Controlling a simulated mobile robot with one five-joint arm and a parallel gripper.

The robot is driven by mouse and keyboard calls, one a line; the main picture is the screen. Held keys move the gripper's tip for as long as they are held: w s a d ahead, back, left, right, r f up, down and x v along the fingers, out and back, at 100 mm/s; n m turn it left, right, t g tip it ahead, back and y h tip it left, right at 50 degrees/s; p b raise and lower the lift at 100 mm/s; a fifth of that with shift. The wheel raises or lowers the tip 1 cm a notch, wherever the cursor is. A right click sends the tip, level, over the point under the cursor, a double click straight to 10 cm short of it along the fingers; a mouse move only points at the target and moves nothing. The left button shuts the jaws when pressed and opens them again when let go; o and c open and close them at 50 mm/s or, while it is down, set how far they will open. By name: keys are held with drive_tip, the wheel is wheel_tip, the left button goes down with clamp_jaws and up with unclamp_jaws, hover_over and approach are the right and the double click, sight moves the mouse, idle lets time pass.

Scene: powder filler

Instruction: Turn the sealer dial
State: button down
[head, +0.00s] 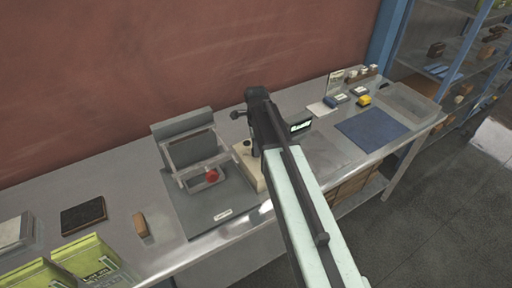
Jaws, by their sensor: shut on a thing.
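A low cream-coloured box, apparently the sealer (247,164), stands on the metal bench just right of the grey machine. My gripper (256,149) is over this box, at the end of my arm, which reaches in from the lower right. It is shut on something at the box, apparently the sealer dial. My arm and wrist hide the dial and most of the right side of the box, so I cannot see how far the dial is turned.
A grey machine (183,126) with a clear frame and red knob (212,175) stands close left. A small dark display (300,126) is just right of my wrist. A blue mat (371,131) and clear tray (408,104) lie farther right. Green packs (92,262) lie front left.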

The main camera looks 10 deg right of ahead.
idle(0.3)
drive_tip(key=c, duration=1)
unclamp_jaws()
wheel_tip(320, 180, up, 8)
drive_tip(key=p, duration=0.8)
drive_tip(key=shift+f, duration=0.1)
drive_tip(key=shift+f, duration=0.1)
